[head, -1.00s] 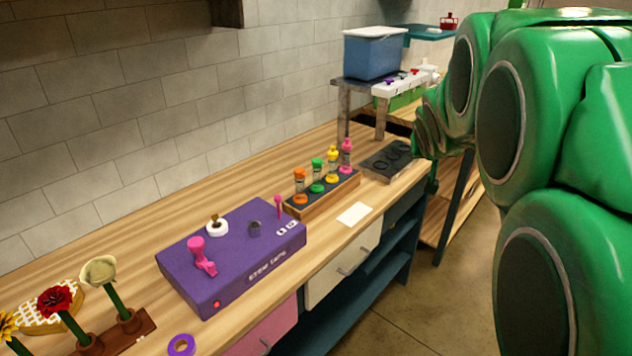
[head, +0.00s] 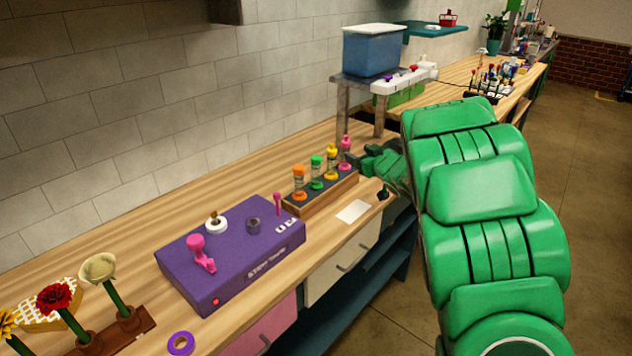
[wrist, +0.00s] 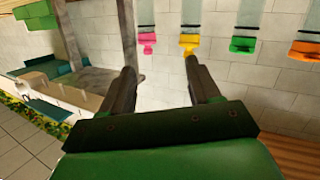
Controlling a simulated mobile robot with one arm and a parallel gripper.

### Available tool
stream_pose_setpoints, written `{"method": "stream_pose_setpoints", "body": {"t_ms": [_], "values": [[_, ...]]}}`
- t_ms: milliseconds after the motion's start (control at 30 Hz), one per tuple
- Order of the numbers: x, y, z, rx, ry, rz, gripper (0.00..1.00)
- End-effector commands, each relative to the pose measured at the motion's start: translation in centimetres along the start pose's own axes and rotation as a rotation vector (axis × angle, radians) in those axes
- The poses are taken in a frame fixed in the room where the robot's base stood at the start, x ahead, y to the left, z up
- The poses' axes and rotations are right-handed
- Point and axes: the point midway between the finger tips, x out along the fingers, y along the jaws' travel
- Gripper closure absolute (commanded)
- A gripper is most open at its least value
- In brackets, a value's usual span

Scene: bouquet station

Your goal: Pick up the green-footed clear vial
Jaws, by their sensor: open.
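The green-footed clear vial (head: 317,171) stands upright in the wooden rack (head: 325,198), between the orange vial (head: 299,180) and the yellow vial (head: 332,160). It has a green top and a green ring at its foot. In the wrist view the row looks inverted, and the green-footed vial (wrist: 249,18) hangs from the top edge, right of the fingers. My gripper (wrist: 161,66) is open and empty. In the head view it is at the rack's right end, close to the pink vial (head: 346,150); its fingertips are hard to make out there.
A purple box (head: 235,270) stands left of the rack. A white card (head: 352,211) lies in front of the rack. A blue bin (head: 374,52) sits on a raised stand behind. The bench left of the rack, along the wall, is clear.

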Motion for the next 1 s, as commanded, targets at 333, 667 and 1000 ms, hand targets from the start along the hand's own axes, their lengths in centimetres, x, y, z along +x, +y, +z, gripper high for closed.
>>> {"method": "stream_pose_setpoints", "body": {"t_ms": [333, 667, 1000], "values": [[2.6, -7.5, 4.4, 0.081, 0.162, -0.296, 0.38], [2.7, -10.3, 5.4, 0.125, 0.221, -0.396, 0.38], [5.0, -11.2, 4.8, 0.125, 0.219, -0.394, 0.38]]}}
